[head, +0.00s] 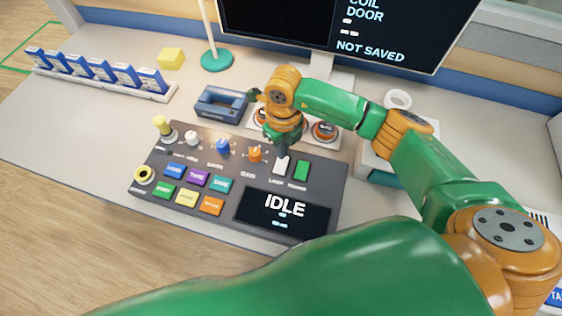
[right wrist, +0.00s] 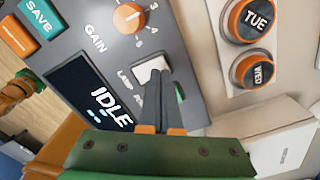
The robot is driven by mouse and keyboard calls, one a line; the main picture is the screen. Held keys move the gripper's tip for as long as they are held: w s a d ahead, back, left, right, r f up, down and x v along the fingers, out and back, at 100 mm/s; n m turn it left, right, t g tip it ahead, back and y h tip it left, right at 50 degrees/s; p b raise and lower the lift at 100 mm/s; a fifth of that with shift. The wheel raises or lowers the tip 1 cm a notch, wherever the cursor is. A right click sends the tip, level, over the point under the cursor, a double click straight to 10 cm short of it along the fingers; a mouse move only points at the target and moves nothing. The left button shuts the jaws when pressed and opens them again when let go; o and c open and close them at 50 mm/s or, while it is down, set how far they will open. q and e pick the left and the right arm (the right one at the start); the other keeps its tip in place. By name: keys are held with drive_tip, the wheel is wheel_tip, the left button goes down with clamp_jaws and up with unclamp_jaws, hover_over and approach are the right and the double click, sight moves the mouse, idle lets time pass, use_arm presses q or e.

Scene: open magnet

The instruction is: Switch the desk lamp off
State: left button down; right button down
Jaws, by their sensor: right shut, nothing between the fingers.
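The control panel (head: 240,222) is a dark grey box with a white rocker switch (head: 281,168) labelled LAMP near its back right. The same white switch shows in the right wrist view (right wrist: 150,68). My right gripper (head: 282,154) is shut and empty, pointing down at this switch. In the right wrist view its dark fingertips (right wrist: 160,76) are right at the switch's edge; I cannot tell whether they touch it. The desk lamp's teal base (head: 217,60) and pale stem stand at the back; its head is out of frame. My left gripper is not in view.
A green switch (head: 301,170) sits just right of the white one, and an orange knob (head: 255,154) to its left. The panel display (head: 283,212) reads IDLE. Behind are round day buttons (head: 324,130), a blue-grey hole-punch-like device (head: 221,103) and a monitor (head: 290,25).

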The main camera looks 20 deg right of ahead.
drive_tip(key=shift+f+b, duration=0.85)
drive_tip(key=shift+f, duration=0.05)
idle(0.8)
drive_tip(key=shift+r, duration=0.1)
wheel_tip(320, 180, up, 7)
drive_tip(key=p, duration=0.5)
drive_tip(key=shift+s, duration=0.1)
